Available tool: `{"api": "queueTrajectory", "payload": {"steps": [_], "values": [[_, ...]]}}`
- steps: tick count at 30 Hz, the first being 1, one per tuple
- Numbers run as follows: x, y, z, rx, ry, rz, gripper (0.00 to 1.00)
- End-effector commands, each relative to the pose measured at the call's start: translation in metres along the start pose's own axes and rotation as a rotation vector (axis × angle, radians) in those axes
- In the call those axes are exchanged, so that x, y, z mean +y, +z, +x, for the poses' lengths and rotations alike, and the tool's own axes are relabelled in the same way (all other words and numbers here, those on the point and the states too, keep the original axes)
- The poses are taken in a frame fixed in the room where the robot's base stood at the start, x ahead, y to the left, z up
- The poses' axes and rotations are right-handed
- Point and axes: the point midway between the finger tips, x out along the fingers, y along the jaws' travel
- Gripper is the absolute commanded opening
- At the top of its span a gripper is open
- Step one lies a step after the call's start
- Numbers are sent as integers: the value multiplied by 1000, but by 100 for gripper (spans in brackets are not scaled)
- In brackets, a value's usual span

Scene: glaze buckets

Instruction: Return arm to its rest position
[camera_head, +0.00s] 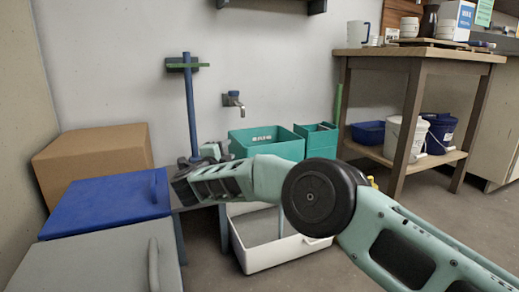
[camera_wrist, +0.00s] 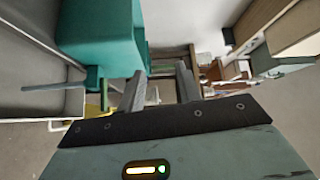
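My mint-green arm reaches from the lower right of the head view to the left, with a black round joint near the middle. Its far end is near the blue stand, and the fingers are hard to make out there. In the wrist view my gripper (camera_wrist: 161,84) shows two grey fingers spread apart. I see nothing held between them.
Teal bins (camera_head: 268,142) stand behind the arm, and a white tub (camera_head: 262,258) is below it. A blue upright stand (camera_head: 190,105) is near the arm's end. A blue-lidded box (camera_head: 105,205), a grey-lidded box (camera_head: 95,262) and a cardboard box (camera_head: 95,155) are left. A wooden table (camera_head: 425,53) is right.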

Motion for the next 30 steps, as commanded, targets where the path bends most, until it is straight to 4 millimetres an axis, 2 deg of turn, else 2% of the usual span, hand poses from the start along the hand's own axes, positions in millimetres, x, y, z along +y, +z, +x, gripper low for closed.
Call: {"api": "queueTrajectory", "payload": {"steps": [1,3,6,8,10,14,17,18,20,21,23,24,30], "values": [[-46,9,-7,-118,-28,-37,35],[-83,24,-23,-285,-58,-107,35],[-126,37,-57,-517,-99,-226,35],[-144,39,-81,-649,-118,-307,35],[-158,34,-114,-799,-136,-413,35],[-167,5,-178,-1059,-148,-630,35],[-159,-36,-229,-1244,-133,-815,35],[-153,-57,-249,-1315,-118,-891,35],[-141,-90,-275,-1409,-89,-1001,35],[-132,-113,-291,-1466,-66,-1071,35],[-120,-149,-313,-1544,-26,-1169,35],[-112,-174,-326,-1591,3,-1231,35],[-76,-293,-381,-1780,176,-1493,35]]}}
